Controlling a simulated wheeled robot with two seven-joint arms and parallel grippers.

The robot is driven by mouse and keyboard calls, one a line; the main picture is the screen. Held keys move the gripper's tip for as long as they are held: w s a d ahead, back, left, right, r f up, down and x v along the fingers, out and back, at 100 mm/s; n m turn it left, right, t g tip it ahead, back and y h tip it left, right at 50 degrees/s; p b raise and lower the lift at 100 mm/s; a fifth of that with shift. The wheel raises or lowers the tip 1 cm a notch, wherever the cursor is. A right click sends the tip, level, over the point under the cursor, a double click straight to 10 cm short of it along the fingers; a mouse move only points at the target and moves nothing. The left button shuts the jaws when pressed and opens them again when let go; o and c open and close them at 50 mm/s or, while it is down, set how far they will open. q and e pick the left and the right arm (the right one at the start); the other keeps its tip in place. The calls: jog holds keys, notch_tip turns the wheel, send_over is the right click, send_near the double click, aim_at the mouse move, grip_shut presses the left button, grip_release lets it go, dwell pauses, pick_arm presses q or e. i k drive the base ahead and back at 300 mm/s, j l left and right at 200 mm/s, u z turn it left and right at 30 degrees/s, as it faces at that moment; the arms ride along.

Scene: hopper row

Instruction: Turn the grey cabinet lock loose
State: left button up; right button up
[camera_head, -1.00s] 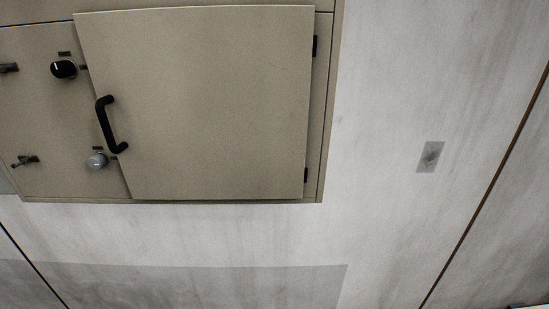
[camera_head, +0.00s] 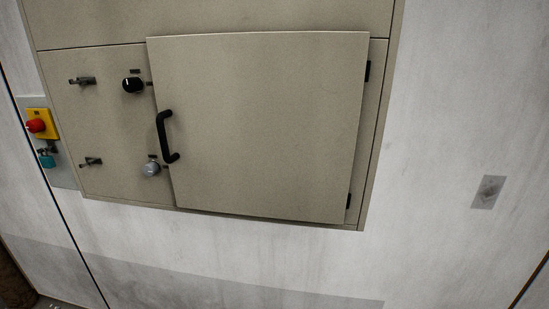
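The beige cabinet (camera_head: 300,44) is set on a pale wall. Its door (camera_head: 265,125) looks closed or nearly so, with a black handle (camera_head: 163,137) on its left edge and hinges on its right. The grey lock knob (camera_head: 151,169) sits below the handle, on the panel left of the door. A black knob (camera_head: 132,85) with a white mark sits above it. Neither gripper is in view.
Small dark latches (camera_head: 82,81) sit on the left panel, with another lower down (camera_head: 91,161). A yellow box with a red button (camera_head: 37,125) and a teal padlock-like item (camera_head: 46,159) are at far left. A grey plate (camera_head: 488,192) is on the right wall.

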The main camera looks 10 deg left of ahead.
aim_at(149, 169)
jog(key=u, duration=1.25)
